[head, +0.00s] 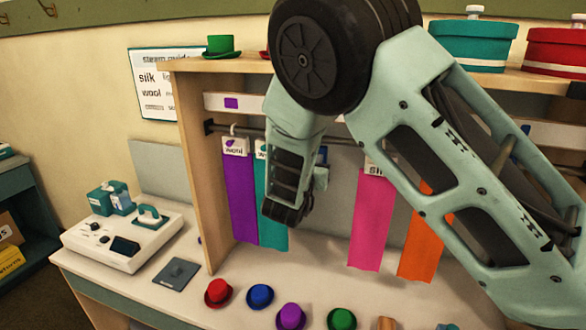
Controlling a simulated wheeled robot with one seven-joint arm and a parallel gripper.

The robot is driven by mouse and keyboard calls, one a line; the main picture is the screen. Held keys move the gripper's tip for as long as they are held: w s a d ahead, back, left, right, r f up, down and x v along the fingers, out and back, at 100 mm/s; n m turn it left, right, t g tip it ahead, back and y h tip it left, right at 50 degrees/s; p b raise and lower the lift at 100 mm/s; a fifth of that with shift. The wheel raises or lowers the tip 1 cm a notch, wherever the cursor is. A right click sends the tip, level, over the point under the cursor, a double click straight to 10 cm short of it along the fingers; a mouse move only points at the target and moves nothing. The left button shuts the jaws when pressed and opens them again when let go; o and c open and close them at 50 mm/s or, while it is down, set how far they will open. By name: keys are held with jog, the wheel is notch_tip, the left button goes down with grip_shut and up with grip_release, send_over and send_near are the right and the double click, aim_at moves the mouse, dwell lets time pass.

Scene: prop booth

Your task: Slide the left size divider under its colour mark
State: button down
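A dark rail (218,127) runs across the open wooden booth. A white strip above it carries a purple colour mark (231,103) near the left end. A small white ring-like piece (233,129) sits on the rail almost straight below this mark; it may be the left size divider, but it is too small to be sure. Any other divider or mark is hidden behind my arm. My arm hangs down in front of the rail, right of the purple mark. My gripper's fingertips are not clearly visible, so I cannot tell whether they hold anything.
Purple (240,195), teal (274,230), pink (371,220) and orange (418,250) cloth strips hang below the rail. Several small hats, including a red one (218,293), line the counter front. A white steamer unit (125,240) stands left. Hat boxes (472,45) sit on the top shelf.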

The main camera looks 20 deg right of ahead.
jog(key=shift+s+d, duration=0.75)
jog(key=shift+d, duration=0.35)
jog(key=c, duration=1.4)
grip_release()
jog(key=shift+o, duration=0.2)
jog(key=shift+b, duration=0.3)
jog(key=b+v, duration=0.6)
jog(key=v, duration=1.1)
jog(key=shift+s, duration=0.2)
jog(key=shift+a+r, duration=0.1)
